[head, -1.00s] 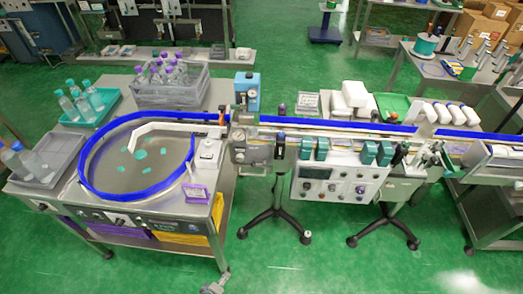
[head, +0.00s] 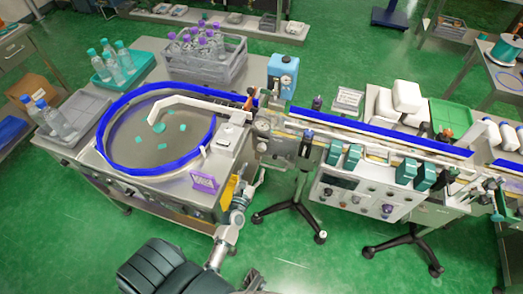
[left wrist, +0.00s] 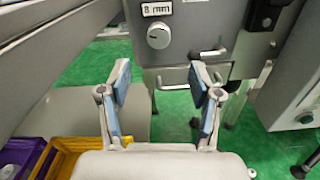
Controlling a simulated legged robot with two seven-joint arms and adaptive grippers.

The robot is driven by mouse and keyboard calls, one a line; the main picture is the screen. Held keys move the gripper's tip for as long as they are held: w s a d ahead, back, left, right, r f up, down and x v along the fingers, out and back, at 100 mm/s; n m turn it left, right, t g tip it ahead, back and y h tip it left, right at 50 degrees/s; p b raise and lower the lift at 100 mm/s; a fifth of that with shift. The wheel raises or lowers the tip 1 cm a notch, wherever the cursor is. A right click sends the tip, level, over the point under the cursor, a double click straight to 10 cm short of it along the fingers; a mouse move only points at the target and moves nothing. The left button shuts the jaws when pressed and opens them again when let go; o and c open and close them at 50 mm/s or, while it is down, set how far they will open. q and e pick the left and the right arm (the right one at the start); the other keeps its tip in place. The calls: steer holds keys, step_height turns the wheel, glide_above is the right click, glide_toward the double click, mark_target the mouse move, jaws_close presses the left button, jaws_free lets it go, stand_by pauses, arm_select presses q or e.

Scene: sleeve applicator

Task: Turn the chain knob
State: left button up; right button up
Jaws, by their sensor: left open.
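A round silver knob (left wrist: 158,36) sits on a grey panel under a label reading "8 mm" in the left wrist view. I cannot tell from its label whether it is the chain knob. My left gripper (left wrist: 160,78) is open and empty, its two fingers spread below the knob and apart from it. In the head view my left gripper (head: 256,178) is between the round feeder table and the conveyor, below the grey drive unit (head: 263,147) at the conveyor's left end. My right gripper does not show.
A control panel (head: 352,196) with several knobs hangs under the conveyor (head: 375,133). A purple tag (head: 204,182) stands at the feeder's front edge. A yellow bin (left wrist: 78,152) lies at lower left in the wrist view. Black stand legs (head: 292,211) spread on the green floor.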

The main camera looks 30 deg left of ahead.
mark_target(261, 150)
arm_select(q)
steer(key=x, duration=0.6)
steer(key=shift+w+d+r, duration=0.1)
steer(key=shift+w+d, duration=0.1)
steer(key=shift+d, duration=0.1)
steer(key=w+a, duration=0.2)
steer(key=w, duration=0.1)
steer(key=shift+w+f+b, duration=0.15)
steer(key=shift+f+b, duration=0.1)
steer(key=shift+b, duration=0.1)
steer(key=shift+w+a, duration=0.2)
steer(key=shift+w, duration=0.1)
steer(key=shift+d+r, duration=0.1)
steer(key=shift+d, duration=0.4)
steer(key=shift+c, duration=0.7)
steer(key=shift+d+r, duration=0.1)
steer(key=c, duration=0.8)
steer(key=shift+s, duration=0.1)
steer(key=shift+c, duration=1)
steer(key=shift+a, duration=0.3)
steer(key=shift+m, duration=0.3)
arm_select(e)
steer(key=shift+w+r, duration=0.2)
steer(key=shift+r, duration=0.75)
